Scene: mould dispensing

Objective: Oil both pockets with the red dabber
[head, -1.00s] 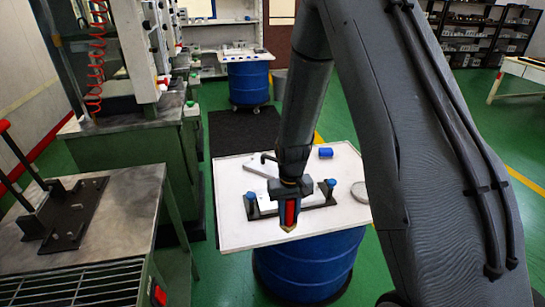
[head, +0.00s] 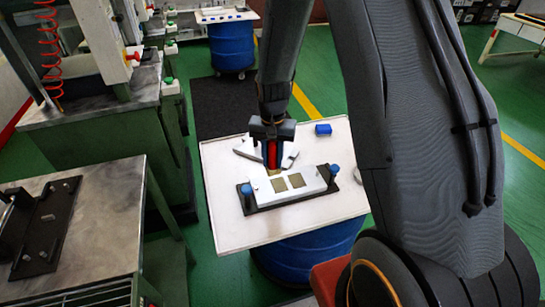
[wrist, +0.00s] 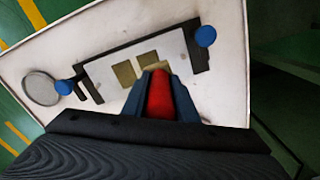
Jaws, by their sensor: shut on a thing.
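My gripper (head: 271,155) is shut on the red dabber (head: 271,152), which points down with its tan tip (head: 273,172) lowest. The dabber also shows in the wrist view (wrist: 160,95). A pale mould block (head: 262,187) sits in a black holder (head: 258,208) on a white table. Its two square olive-tan pockets, the left (head: 279,185) and the right (head: 297,180), show uncovered in the head view. The dabber tip is at the block's far side, by the left pocket in the picture. I cannot tell whether it touches, or whether the pockets are oiled.
Blue knobs stand at the holder's left (head: 246,190) and right (head: 334,169) ends. A small blue object (head: 323,129) lies at the white table's (head: 225,220) back. A grey disc (wrist: 40,88) lies near the table edge. A metal bench (head: 115,200) stands to the left.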

